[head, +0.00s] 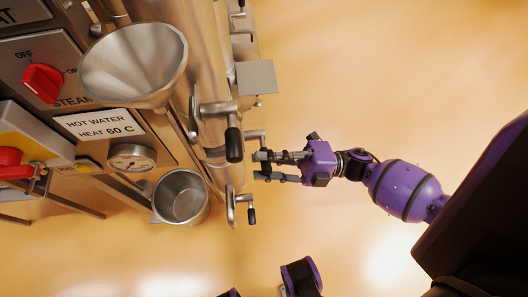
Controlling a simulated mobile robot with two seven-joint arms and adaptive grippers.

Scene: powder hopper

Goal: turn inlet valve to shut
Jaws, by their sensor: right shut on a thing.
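My right gripper (258,167) reaches in from the right, its fingers pointing left at the steel pipework. It is shut on a valve handle (256,136), whose steel lever shows just above the fingers. The handle's grip is mostly hidden by the fingers. Two other crank handles with black grips show close by: a larger one (234,144) up and left of the fingers, and a smaller one (251,214) below them. No label marks which is the inlet valve. My left gripper is not in view.
A steel funnel (136,62), a steel cup (181,198) and a round gauge (131,159) are at the left. A panel holds a red knob (42,83) marked OFF. A red-handled switch (16,164) sits at the left edge. The floor (380,80) at the right is clear.

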